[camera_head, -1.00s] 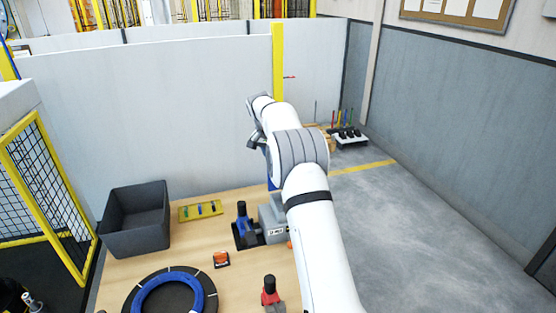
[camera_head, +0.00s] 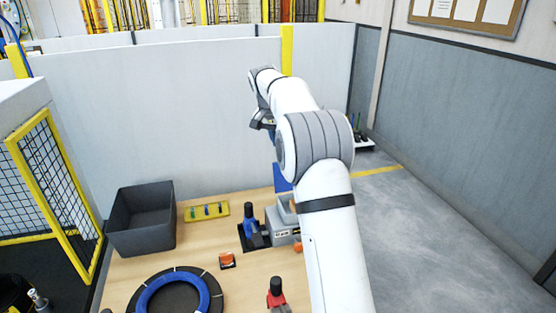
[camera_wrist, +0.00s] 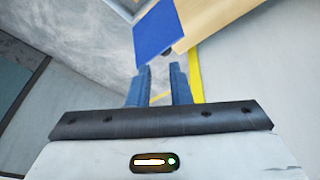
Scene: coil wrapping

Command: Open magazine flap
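A flat blue panel (camera_wrist: 158,32), possibly the magazine flap, shows ahead of my fingers in the wrist view, beside a wooden edge. In the head view a blue panel (camera_head: 282,178) shows partly behind my arm, at the back of a grey labelled box (camera_head: 280,226). I cannot tell for certain which part is the flap. My gripper (camera_wrist: 158,72) has its two blue fingers apart with nothing between them. It appears short of the blue panel, with no contact visible. In the head view the gripper (camera_head: 261,118) is small and partly hidden, held above the table.
A pale partition wall (camera_head: 150,110) stands behind.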

